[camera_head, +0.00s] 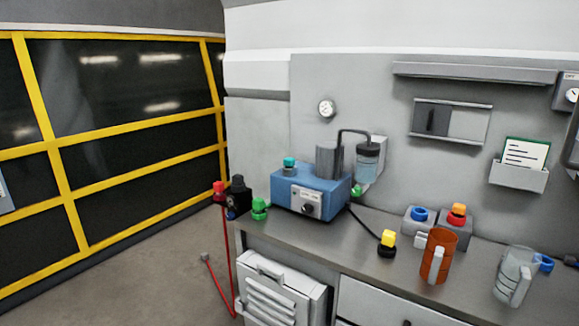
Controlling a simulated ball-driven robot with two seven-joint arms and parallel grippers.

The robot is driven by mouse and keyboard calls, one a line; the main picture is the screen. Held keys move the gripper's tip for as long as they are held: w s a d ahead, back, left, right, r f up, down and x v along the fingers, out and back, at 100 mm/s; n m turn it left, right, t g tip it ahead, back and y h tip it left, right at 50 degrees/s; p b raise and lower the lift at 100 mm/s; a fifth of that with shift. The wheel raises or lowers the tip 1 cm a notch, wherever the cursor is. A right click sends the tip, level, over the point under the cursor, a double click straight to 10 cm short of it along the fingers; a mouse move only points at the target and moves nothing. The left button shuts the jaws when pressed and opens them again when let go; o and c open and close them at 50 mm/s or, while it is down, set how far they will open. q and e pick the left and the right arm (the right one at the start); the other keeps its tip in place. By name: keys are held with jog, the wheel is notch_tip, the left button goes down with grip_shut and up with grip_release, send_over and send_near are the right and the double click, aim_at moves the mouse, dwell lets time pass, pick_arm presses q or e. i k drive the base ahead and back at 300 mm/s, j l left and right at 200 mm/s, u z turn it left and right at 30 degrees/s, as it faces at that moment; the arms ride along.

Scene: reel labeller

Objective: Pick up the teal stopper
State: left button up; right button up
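The teal stopper (289,161) is a small teal knob-shaped piece on the top left part of the blue machine (309,190). It looks upright, and its lower part meets a grey fitting on the machine. I cannot tell how firmly it sits there. Nothing covers it from this side. Neither of my grippers shows in the head view.
Behind the stopper's right stand a grey cylinder (329,159) and a clear container (369,158) under a dark bent pipe. Green pieces (259,207) stand near the machine. An orange jug (437,256) and a clear jug (514,276) stand further right on the counter (374,272).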

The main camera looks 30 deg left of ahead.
aim_at(288, 162)
jog(key=i+j+z, duration=0.15)
jog(key=j, duration=0.5)
jog(key=i+j+z, duration=0.15)
jog(key=j, duration=0.5)
jog(key=i+j+z, duration=0.15)
jog(key=j, duration=0.55)
jog(key=i+j+z, duration=0.15)
jog(key=j, duration=0.55)
jog(key=k+l, duration=0.05)
